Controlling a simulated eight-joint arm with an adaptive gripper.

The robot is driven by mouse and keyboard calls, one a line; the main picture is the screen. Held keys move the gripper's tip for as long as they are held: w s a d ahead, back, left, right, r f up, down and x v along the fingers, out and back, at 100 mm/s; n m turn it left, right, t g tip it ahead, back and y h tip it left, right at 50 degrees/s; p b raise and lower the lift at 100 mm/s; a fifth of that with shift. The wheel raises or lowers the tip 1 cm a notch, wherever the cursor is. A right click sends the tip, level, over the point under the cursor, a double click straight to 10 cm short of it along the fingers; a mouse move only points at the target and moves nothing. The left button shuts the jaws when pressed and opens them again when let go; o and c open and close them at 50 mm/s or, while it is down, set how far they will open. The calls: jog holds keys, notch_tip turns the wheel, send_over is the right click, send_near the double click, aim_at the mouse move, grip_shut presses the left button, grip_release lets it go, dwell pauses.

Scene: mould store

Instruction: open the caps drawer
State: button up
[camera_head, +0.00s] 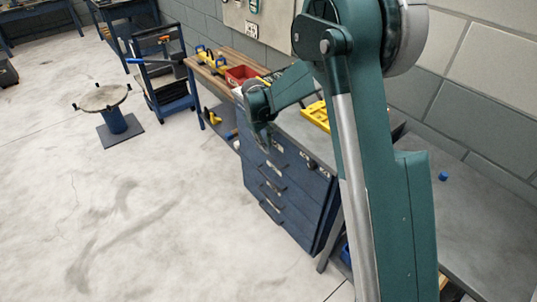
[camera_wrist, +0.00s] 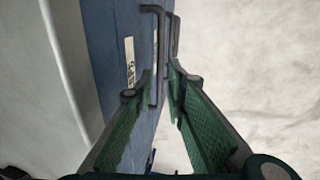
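The blue drawer cabinet (camera_head: 290,205) stands under the grey bench, its drawers shut as far as I can see. Dark bar handles run down its front. My gripper (camera_head: 265,146) is at the upper part of the front. In the wrist view, my gripper (camera_wrist: 160,72) is open, with one green-padded finger on each side of a dark drawer handle (camera_wrist: 161,40). I cannot tell whether either finger touches the bar. A pale label (camera_wrist: 130,62) sits on the blue drawer front beside the handle; its small, turned lettering looks like "CAPS".
A yellow tray (camera_head: 317,115) and a red bin (camera_head: 241,75) are on the benches behind my arm. A blue cap-like piece (camera_head: 443,176) lies on the grey surface at right. The floor (camera_head: 150,220) before the cabinet is clear; a round stand (camera_head: 103,98) is farther off.

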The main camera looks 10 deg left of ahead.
aim_at(269, 156)
jog(key=shift+w+d+f+b, duration=0.15)
jog(key=shift+f+b, duration=0.1)
jog(key=shift+f, duration=0.85)
jog(key=shift+w+d+f+b, duration=0.15)
jog(key=shift+f+b, duration=0.1)
jog(key=shift+f, duration=0.9)
jog(key=shift+w+d+f+b, duration=0.15)
jog(key=shift+f+b, duration=0.1)
jog(key=shift+f, duration=0.85)
grip_shut()
jog(key=shift+s+a, duration=0.1)
jog(key=s+a, duration=2.2)
jog(key=shift+s+a, duration=0.15)
grip_release()
